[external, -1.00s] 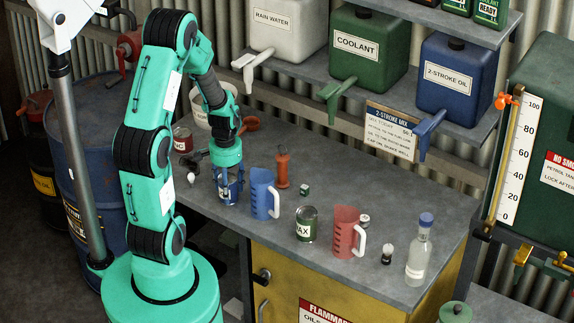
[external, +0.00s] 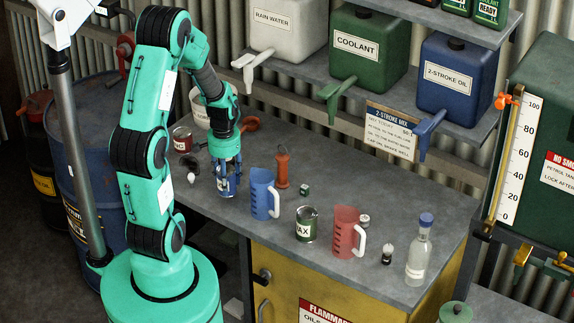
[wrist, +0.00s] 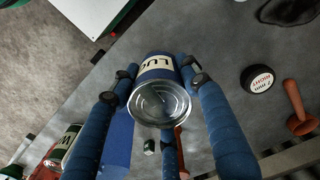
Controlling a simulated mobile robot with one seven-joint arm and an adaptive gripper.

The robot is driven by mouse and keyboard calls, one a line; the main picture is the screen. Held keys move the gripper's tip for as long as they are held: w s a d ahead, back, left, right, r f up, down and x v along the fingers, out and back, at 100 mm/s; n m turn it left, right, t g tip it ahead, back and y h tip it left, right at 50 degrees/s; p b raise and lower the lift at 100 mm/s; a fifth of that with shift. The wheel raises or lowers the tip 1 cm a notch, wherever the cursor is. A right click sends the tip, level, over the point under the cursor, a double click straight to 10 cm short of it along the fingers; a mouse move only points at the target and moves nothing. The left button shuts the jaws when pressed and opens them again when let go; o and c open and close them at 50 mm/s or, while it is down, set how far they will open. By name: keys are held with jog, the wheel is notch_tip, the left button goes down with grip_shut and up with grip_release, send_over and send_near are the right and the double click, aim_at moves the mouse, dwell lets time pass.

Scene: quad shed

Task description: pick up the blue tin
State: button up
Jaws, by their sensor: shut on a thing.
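The blue tin (external: 229,186) has a cream label and a shiny metal end. In the external view it is in my gripper (external: 228,178) at the left part of the grey bench, its lower end near or just above the surface. In the wrist view my gripper (wrist: 160,76) has its blue fingers closed around the tin, and the tin's metal end (wrist: 160,103) faces the camera. Part of its label shows between the fingertips. The fingers hide its sides.
A blue jug (external: 264,196) stands close to the right of the tin, with an orange-red upright tool (external: 282,168) behind. A wax tin (external: 306,224), red jug (external: 344,232) and clear bottle (external: 417,258) stand farther right. A red tin (external: 182,139) is at the left.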

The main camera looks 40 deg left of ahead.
jog(key=s+d+r+p, duration=0.1)
jog(key=s+d, duration=0.3)
jog(key=s, duration=1)
jog(key=shift+s, duration=0.4)
jog(key=shift+r, duration=0.1)
